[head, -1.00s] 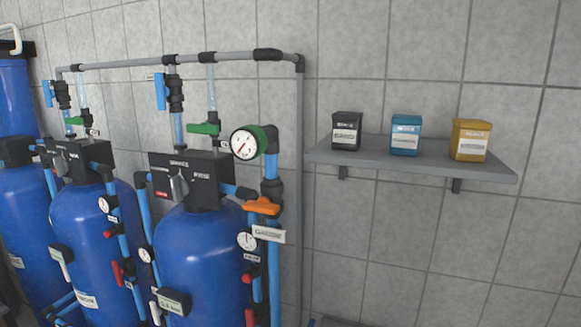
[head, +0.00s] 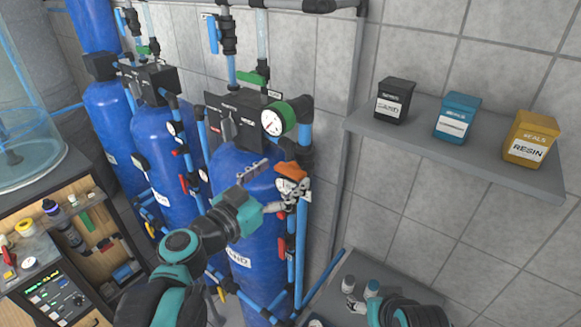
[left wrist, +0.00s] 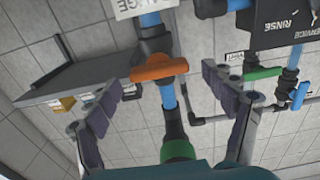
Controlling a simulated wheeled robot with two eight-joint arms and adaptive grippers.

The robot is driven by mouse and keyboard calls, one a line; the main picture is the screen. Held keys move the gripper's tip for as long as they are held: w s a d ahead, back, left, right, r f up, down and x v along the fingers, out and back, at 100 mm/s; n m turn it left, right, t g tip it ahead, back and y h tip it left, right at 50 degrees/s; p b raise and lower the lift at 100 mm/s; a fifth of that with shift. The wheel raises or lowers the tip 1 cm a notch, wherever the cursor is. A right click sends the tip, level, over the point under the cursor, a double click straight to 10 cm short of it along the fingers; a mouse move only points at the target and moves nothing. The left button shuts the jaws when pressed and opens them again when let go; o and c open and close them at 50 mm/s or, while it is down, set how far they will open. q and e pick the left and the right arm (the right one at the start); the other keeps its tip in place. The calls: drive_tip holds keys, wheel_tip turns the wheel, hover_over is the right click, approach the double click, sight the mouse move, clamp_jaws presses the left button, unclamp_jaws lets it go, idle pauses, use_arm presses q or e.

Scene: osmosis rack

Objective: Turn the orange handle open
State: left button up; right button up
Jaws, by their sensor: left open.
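The orange handle (head: 292,170) is on the vertical blue pipe below the green-rimmed gauge in the head view. In the left wrist view the orange handle (left wrist: 159,67) lies crosswise to the pipe. My left gripper (head: 277,186) is open and close to the handle, its fingers on either side of it. In the left wrist view the open fingers of my left gripper (left wrist: 162,88) stand wide apart around the handle and pipe, with no clear contact.
The gauge (head: 277,118) is just above the handle. A blue tank (head: 240,240) stands behind my left arm. A grey wall shelf (head: 440,148) with three boxes is to the right. Red valves sit lower on the pipes.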

use_arm(q)
drive_tip(key=shift+x, duration=1.2)
drive_tip(key=shift+w+d, duration=0.1)
drive_tip(key=shift+w, duration=0.05)
drive_tip(key=c, duration=1.2)
drive_tip(key=shift+o, duration=0.2)
